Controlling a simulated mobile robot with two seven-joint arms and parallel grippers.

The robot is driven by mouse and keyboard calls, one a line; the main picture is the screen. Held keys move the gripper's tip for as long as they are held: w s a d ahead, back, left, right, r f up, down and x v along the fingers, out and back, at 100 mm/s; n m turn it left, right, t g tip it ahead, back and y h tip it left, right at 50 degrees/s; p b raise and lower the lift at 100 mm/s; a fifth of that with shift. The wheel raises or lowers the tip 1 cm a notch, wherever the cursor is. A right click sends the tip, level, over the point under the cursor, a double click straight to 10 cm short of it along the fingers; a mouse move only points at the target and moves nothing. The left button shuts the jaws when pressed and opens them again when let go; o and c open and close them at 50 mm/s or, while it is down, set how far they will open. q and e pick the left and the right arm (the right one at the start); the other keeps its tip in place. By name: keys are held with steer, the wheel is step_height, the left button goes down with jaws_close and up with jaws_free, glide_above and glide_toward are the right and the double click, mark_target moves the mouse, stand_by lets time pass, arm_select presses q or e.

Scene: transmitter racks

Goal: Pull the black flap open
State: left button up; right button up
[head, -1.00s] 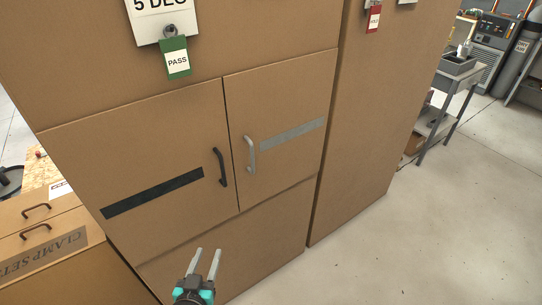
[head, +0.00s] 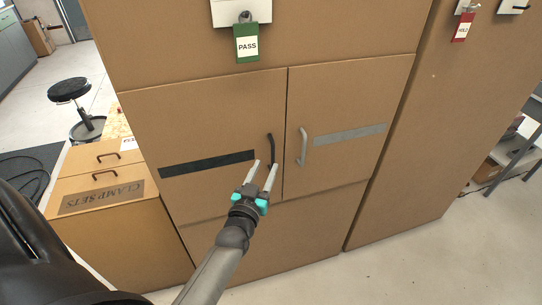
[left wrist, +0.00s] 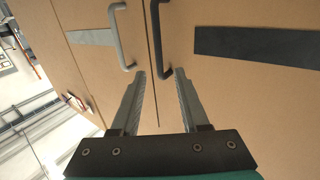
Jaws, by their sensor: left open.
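The black flap (head: 205,118) is the left of two brown cabinet doors. It bears a black stripe (head: 205,164) and an upright black handle (head: 272,148) near its right edge. It is shut. My left gripper (head: 265,165) is open and empty, its fingertips close to the lower end of the black handle. In the left wrist view the picture is turned over: the black handle (left wrist: 157,38) lies just beyond my left gripper (left wrist: 160,74), and the flap (left wrist: 240,85) is on the right. The handle is not between the fingers. My right gripper is not in view.
The right door has a grey stripe (head: 350,134) and grey handle (head: 303,146), close beside the black one. A green PASS tag (head: 246,44) hangs above. A low CLAMP SETS cabinet (head: 120,235) and a black stool (head: 70,90) stand left. Bare floor lies right.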

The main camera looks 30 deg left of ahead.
mark_target(272, 153)
arm_select(q)
steer(key=shift+b+x, duration=0.35)
steer(key=shift+x, duration=2.65)
jaws_close()
